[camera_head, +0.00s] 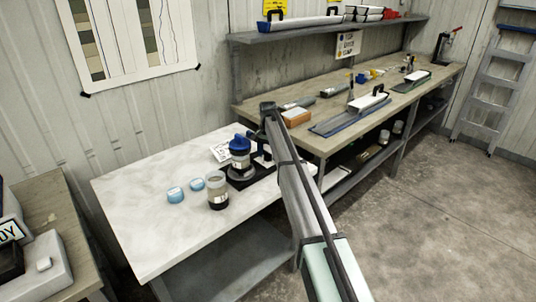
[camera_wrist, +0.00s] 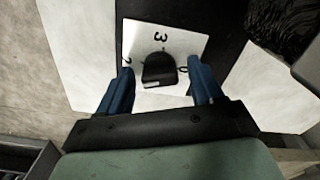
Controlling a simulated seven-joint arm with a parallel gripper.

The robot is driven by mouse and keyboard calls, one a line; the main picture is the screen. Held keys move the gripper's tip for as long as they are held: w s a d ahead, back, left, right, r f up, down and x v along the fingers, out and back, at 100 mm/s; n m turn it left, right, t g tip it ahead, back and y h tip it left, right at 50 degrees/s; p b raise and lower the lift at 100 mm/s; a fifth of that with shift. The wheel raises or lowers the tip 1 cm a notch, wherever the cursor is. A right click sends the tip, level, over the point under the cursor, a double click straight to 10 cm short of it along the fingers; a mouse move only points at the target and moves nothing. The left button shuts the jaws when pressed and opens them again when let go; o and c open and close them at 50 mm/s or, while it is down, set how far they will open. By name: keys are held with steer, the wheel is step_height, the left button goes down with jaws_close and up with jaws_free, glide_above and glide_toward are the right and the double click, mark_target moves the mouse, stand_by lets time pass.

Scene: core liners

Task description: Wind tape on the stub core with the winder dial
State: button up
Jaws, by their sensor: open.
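The winder (camera_head: 243,177) stands on the white table (camera_head: 140,205) in the head view. It has a dark base and carries an upright clear and grey piece with a blue top (camera_head: 240,144), which looks like the stub core. In the wrist view a white dial plate (camera_wrist: 183,42) with numbers, a "3" among them, bears a black knob (camera_wrist: 159,71). My gripper (camera_wrist: 160,68) is open, its blue fingers on either side of the knob in the picture. Both fingers look apart from the knob; their depth is unclear. In the head view my arm hides the fingertips.
Two light blue rings or caps (camera_head: 176,195) (camera_head: 197,184) and a grey-brown jar (camera_head: 217,190) stand left of the winder. The white table's left part is clear.

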mark_target(268, 153)
step_height(268, 153, up, 14)
steer(key=shift+f, duration=0.2)
stand_by(0.4)
steer(key=shift+r, duration=0.5)
steer(key=c, duration=0.4)
steer(key=n, duration=0.3)
steer(key=shift+r+n, duration=0.1)
steer(key=shift+n, duration=0.3)
steer(key=shift+c, duration=0.2)
step_height(268, 153, down, 14)
steer(key=n, duration=1.4)
steer(key=shift+r, duration=0.1)
steer(key=shift+c, duration=0.2)
jaws_close()
